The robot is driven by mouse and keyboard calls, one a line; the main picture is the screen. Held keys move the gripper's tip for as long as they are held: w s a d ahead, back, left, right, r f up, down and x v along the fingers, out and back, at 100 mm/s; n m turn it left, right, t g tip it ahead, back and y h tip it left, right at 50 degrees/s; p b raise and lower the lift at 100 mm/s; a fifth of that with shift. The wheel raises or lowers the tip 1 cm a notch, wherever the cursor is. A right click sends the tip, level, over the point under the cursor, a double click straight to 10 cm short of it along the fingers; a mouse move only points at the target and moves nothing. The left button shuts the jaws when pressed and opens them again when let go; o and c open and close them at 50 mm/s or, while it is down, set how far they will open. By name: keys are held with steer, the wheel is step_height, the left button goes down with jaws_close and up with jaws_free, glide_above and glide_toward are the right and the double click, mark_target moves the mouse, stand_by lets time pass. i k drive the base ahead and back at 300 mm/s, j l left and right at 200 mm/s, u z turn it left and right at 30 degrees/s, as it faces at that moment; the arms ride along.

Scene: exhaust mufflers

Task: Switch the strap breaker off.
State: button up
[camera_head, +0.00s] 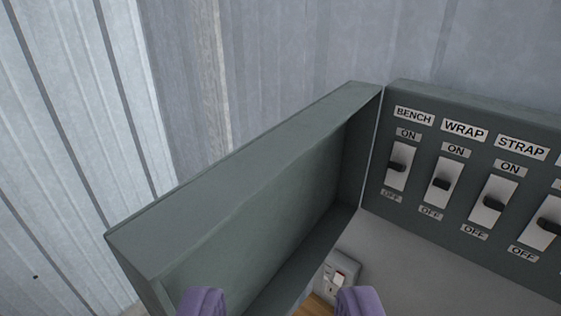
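The strap breaker (493,202) is a white plate with a black lever in a dark green panel (420,220) at the right. The label STRAP (521,147) and an ON tag are above it, and an OFF tag (474,232) is below it. The lever juts out near the plate's middle; I cannot tell clearly whether it is up or down. My gripper (280,302) shows as two purple fingertips at the bottom edge, wide apart with nothing between them. It is left of and below the breaker in the picture, not touching it.
The BENCH (398,166) and WRAP (442,183) breakers sit left of STRAP; another (546,224) is cut off at the right. The panel's open door (255,175) stands out on the left. A small switched socket (340,275) is below. Corrugated wall (290,50) lies behind.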

mark_target(493, 203)
steer(key=i+j, duration=0.2)
steer(key=j, duration=0.15)
steer(key=i+j, duration=0.45)
steer(key=j, duration=0.25)
steer(key=i+j+z, duration=0.15)
steer(key=j+z, duration=0.2)
steer(key=i+j+z, duration=0.15)
steer(key=z, duration=0.2)
steer(key=j+z, duration=0.65)
steer(key=j, duration=0.2)
steer(key=z, duration=0.5)
